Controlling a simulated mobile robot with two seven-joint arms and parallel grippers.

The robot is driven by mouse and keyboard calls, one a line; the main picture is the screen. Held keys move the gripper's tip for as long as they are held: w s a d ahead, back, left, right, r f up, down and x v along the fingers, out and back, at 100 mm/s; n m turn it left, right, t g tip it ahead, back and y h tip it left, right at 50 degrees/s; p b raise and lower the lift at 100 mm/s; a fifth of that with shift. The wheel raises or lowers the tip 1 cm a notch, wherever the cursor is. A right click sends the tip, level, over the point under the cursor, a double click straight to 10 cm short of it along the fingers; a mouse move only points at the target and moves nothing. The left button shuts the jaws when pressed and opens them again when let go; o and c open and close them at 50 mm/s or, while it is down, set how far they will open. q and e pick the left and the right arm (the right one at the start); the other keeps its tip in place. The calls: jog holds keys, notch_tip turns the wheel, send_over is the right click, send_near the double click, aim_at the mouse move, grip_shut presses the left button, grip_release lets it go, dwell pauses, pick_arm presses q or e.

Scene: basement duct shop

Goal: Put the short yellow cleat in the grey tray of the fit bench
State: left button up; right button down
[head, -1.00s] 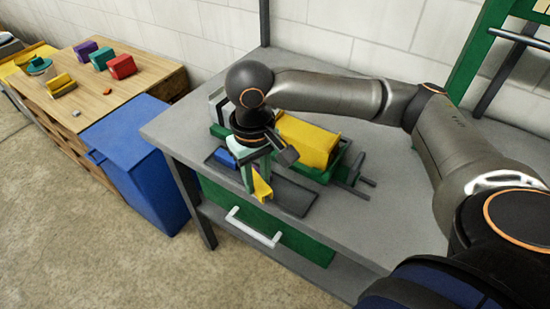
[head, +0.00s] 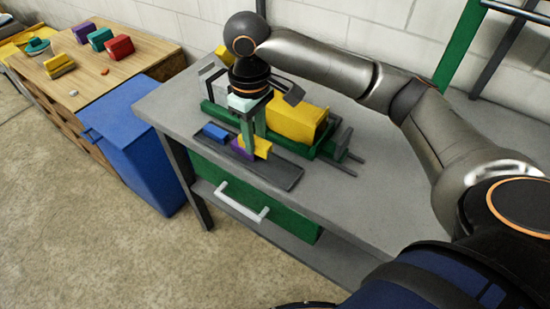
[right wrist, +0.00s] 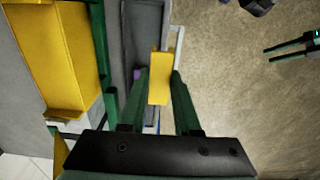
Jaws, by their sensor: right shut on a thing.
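The short yellow cleat (head: 263,148) is between the fingers of my right gripper (head: 252,146), which is shut on it. It is at the grey tray (head: 282,174) of the fit bench, over its middle; whether it touches the tray floor I cannot tell. In the right wrist view the cleat (right wrist: 160,78) sits between the green fingers, overlapping the tray (right wrist: 148,30). A blue piece (head: 215,132) and a purple piece (head: 238,150) lie in the tray beside it. My left gripper (right wrist: 292,49) shows small at the right wrist view's edge, its fingers apart.
A green fixture with a large yellow block (head: 297,119) stands just behind the tray. The bench top (head: 345,205) is clear to the right. A blue bin (head: 140,135) and a wooden table (head: 100,75) with coloured pieces stand to the left.

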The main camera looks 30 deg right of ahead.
send_over(277, 170)
jog(key=f, duration=0.5)
jog(key=shift+a+f, duration=0.15)
jog(key=shift+a, duration=0.1)
jog(key=shift+d+f+b, duration=0.2)
jog(key=shift+f+b, duration=0.15)
jog(key=shift+f, duration=1.4)
jog(key=shift+f, duration=0.15)
jog(key=c, duration=0.6)
grip_release()
notch_tip(277, 170, up, 12)
jog(key=shift+r+p, duration=0.15)
jog(key=shift+p, duration=0.45)
